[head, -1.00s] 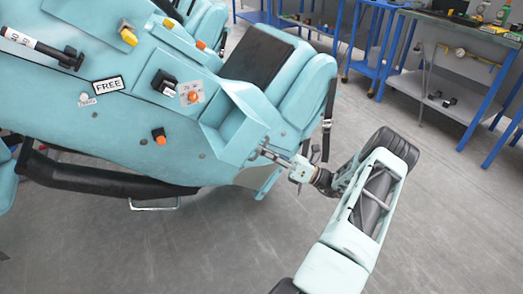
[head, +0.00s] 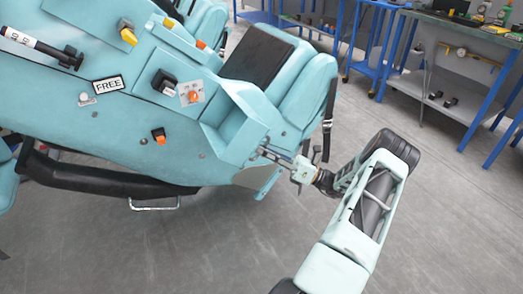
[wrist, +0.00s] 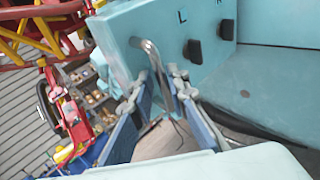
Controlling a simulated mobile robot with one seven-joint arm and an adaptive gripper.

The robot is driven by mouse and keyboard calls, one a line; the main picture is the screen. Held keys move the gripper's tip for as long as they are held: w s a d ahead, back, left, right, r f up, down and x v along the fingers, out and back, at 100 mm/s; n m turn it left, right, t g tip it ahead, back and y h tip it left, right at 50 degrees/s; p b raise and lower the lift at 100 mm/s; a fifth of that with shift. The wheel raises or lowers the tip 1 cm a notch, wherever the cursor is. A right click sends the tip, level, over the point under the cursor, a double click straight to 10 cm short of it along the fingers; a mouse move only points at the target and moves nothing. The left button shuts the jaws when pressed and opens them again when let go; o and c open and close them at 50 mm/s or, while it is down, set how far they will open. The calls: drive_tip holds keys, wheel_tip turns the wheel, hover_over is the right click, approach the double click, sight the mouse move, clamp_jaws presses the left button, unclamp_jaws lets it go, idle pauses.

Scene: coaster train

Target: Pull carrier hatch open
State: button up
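The light blue carrier (head: 130,120) fills the left of the head view. A boxy light blue part (head: 240,125) projects from its right end; I cannot tell whether this is the hatch. In the wrist view a light blue panel (wrist: 165,30) carries a bent metal handle (wrist: 152,58), dark knobs and a letter L. My gripper (wrist: 160,82) has its fingers apart, with the handle running down between them; contact is unclear. In the head view my gripper (head: 272,155) is at the right side of the boxy part, its tips small and hard to make out.
Blue-legged workbenches (head: 450,75) stand at the upper right. The grey floor (head: 440,190) around my arm is clear. Red and yellow framework (wrist: 40,35) and shelves with small items (wrist: 90,90) show at the left of the wrist view.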

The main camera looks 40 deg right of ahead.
drive_tip(key=v, duration=1.1)
drive_tip(key=shift+s+d+f, duration=0.2)
drive_tip(key=shift+s, duration=0.1)
